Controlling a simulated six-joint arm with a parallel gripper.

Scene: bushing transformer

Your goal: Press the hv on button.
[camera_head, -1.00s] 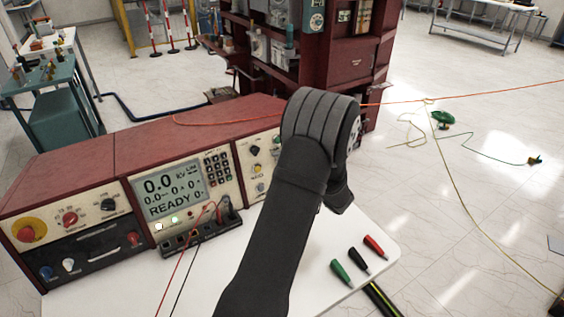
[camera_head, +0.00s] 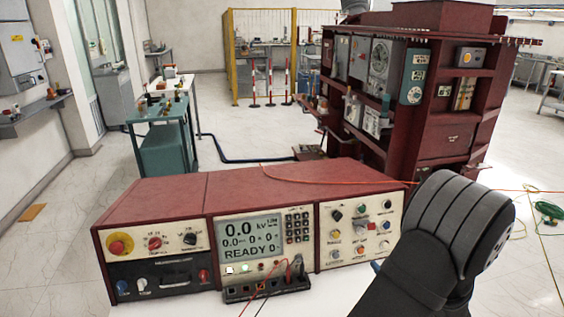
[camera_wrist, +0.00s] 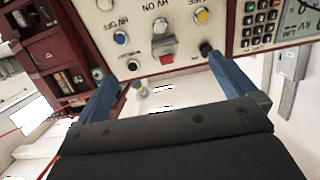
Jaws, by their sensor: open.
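I cannot tell for certain which control the label belongs to. In the head view, my arm hides most of the gripper.
The red console (camera_head: 150,205) carries a lit display (camera_head: 250,235) reading READY and a keypad (camera_head: 298,228). Test leads hang from its front sockets. A dark red cabinet (camera_head: 445,145) stands behind. A white table (camera_head: 335,285) lies under the console.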

